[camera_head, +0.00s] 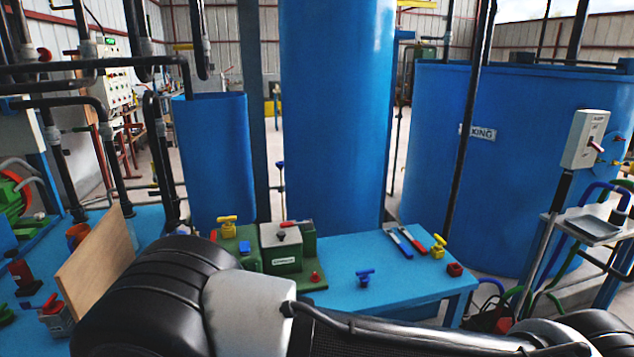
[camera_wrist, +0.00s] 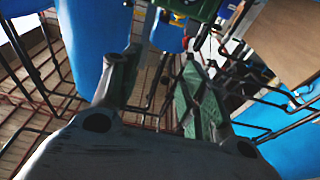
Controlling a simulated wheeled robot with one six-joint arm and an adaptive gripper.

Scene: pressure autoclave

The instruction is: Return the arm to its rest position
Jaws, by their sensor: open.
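My gripper (camera_wrist: 155,95) shows in the wrist view with its two green-padded fingers spread apart and nothing between them. The wrist view is tilted, with pipes, blue tanks and the building wall beyond the fingers. In the head view my arm, black and grey, lies across the bottom of the picture in front of the blue table (camera_head: 385,285). The gripper itself does not show in the head view.
On the table are a green box unit (camera_head: 282,248), a yellow valve (camera_head: 228,225), a blue valve (camera_head: 365,277) and blue-handled tools (camera_head: 405,241). A wooden board (camera_head: 97,262) stands at left. Large blue tanks (camera_head: 335,120) rise behind. A switch box (camera_head: 585,139) and tray (camera_head: 592,224) stand at right.

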